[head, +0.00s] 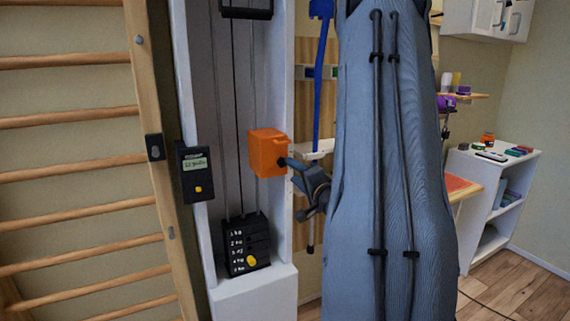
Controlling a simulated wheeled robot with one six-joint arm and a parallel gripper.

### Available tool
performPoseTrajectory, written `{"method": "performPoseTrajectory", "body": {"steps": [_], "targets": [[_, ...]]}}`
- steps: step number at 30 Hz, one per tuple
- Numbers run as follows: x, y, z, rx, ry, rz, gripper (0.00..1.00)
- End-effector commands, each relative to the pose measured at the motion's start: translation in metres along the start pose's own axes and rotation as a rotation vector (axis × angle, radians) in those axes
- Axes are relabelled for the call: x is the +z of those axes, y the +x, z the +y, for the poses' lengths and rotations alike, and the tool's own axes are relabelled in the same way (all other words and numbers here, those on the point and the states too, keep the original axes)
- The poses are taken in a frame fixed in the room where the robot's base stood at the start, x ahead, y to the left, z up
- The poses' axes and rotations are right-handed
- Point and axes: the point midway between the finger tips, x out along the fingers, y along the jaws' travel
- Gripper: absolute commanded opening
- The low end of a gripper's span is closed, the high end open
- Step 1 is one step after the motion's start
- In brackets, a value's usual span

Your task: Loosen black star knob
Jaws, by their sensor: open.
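An orange block (267,153) sits on the vertical rods of a white-framed weight column. A small dark part, seemingly the black star knob (282,162), shows at its right side. My gripper (292,168) is at that side, close to the dark part, with its jaws open. One finger overlaps the knob in the picture, so its star shape is mostly hidden. I cannot tell whether the fingers touch it. My blue-grey sleeved arm fills the middle right and hides what is behind it.
Wooden wall bars (75,188) stand at the left. A black display box (194,172) hangs on the column's left side. A black weight stack (246,244) with a yellow pin sits below the orange block. A white shelf unit (508,185) stands at the right, with open wooden floor before it.

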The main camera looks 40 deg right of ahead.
Motion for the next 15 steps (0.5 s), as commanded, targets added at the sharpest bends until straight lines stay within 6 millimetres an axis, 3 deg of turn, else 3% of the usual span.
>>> {"method": "performPoseTrajectory", "body": {"steps": [9, 15], "targets": [[0.001, 0.048, -0.002, -0.001, -0.001, -0.002, 0.47], [0.001, 0.068, -0.001, -0.001, -0.002, -0.001, 0.47]]}}
